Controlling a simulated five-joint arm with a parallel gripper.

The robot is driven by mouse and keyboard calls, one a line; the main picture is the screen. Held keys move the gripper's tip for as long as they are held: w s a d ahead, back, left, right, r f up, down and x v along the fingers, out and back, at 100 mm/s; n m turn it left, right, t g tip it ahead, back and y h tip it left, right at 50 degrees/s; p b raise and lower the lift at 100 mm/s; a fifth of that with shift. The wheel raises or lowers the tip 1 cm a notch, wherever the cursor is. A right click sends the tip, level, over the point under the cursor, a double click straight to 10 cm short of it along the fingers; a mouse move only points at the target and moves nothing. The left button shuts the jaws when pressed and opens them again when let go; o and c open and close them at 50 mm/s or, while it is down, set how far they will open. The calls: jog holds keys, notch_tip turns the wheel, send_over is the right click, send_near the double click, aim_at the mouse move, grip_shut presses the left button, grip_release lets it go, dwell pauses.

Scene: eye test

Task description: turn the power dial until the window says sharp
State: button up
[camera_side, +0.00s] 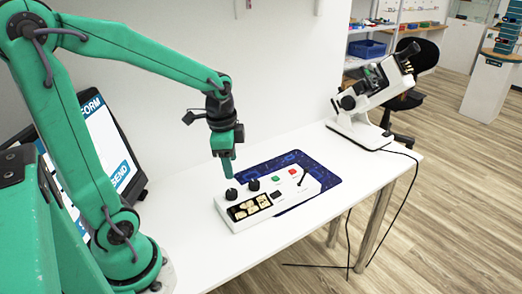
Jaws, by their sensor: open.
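A white control box (285,205) lies on the table, partly on a dark blue mat (325,177). On its top are a left black dial (232,194) and a second black dial (254,185). I cannot tell from any label which is the power dial. A dark window (249,207) with pale yellow patches is at the front left of the box; no word is legible in it. My green gripper (228,174) points down just above the left dial, apart from it as far as I can see. It is open and holds nothing visible.
The box also has a green button (277,178), a red button (292,172) and a small lever (302,178). A white optical instrument (370,97) stands at the table's right end, its cable hanging down. A tilted screen (105,140) stands behind my arm.

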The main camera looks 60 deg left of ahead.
aim_at(231, 191)
jog(key=a+f, duration=0.1)
jog(key=f+m+g, duration=0.1)
jog(key=w+a+f+m, duration=0.1)
jog(key=f, duration=0.1)
jog(key=shift+a, duration=0.35)
jog(key=shift+f, duration=0.1)
jog(key=shift+f, duration=3.85)
jog(key=shift+c, duration=0.2)
jog(key=c, duration=0.9)
